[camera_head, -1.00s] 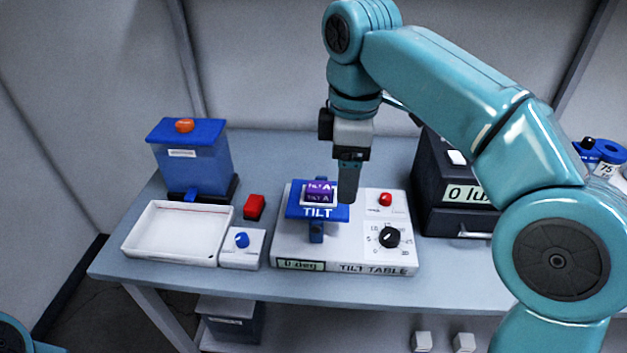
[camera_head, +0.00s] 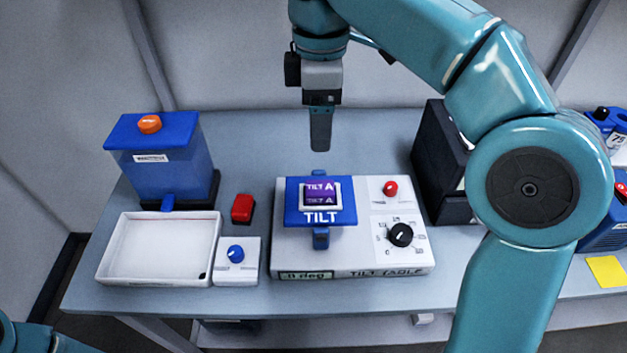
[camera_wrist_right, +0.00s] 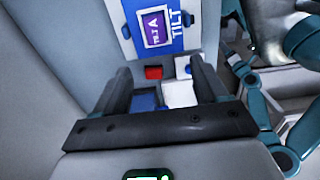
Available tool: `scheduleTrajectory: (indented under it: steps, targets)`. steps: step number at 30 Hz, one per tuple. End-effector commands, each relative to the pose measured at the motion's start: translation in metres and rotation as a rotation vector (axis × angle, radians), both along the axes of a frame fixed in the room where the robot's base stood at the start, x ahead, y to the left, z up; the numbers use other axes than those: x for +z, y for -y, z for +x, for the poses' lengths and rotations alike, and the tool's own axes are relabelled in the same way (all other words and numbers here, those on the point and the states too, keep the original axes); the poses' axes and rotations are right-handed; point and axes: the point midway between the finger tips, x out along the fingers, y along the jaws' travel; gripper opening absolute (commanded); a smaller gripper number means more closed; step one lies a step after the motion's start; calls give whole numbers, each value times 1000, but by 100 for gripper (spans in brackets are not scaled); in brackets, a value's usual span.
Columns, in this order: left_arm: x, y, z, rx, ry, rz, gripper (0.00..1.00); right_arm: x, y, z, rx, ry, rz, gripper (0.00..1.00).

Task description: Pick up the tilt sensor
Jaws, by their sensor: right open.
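The tilt sensor (camera_head: 320,193) is a purple block marked TILT A in a pale holder on the blue TILT plate (camera_head: 293,213) of the white tilt table (camera_head: 350,262). It also shows at the top of the right wrist view (camera_wrist_right: 156,26). My right gripper (camera_head: 320,148) points down, apart from the sensor and above it in the head picture. In the wrist view its two fingers (camera_wrist_right: 162,80) are spread with nothing held, and the sensor lies beyond their tips. Of my left arm only a teal part shows at the lower left; its gripper is out of view.
A white tray (camera_head: 105,278), a blue bin (camera_head: 160,172), a red block (camera_head: 243,208) and a blue-knob box (camera_head: 237,272) stand left of the tilt table. A black knob (camera_head: 401,235) and red button (camera_head: 390,188) are on the table's right part. A dark box (camera_head: 430,160) stands right.

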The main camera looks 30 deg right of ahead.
Motion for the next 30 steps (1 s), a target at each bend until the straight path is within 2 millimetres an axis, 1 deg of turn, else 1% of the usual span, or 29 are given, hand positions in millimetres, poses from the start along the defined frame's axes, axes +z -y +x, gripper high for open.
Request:
scheduleTrajectory:
  steps: [3,5,8,12,16,19,26,30]
  targets:
    - [-1,0,0,0,0,0,75,-1,-1,-3,0,0,0,72]
    - [-3,0,0,0,0,0,75,-7,-1,-4,0,0,0,72]
    - [-11,0,0,0,0,0,75,-26,-1,-6,-1,-2,0,72]
    - [-22,0,0,0,0,0,75,-60,-2,-8,0,-4,0,72]
    - [-27,0,0,0,0,0,75,-88,-2,-8,-1,-4,0,72]
    - [-30,0,0,0,0,0,75,-102,-3,-7,-1,-1,0,72]
    - [-31,0,0,0,0,0,75,-121,-3,-3,-1,-3,-1,72]
    - [-33,0,0,0,0,0,75,-144,-1,3,0,-5,-1,72]
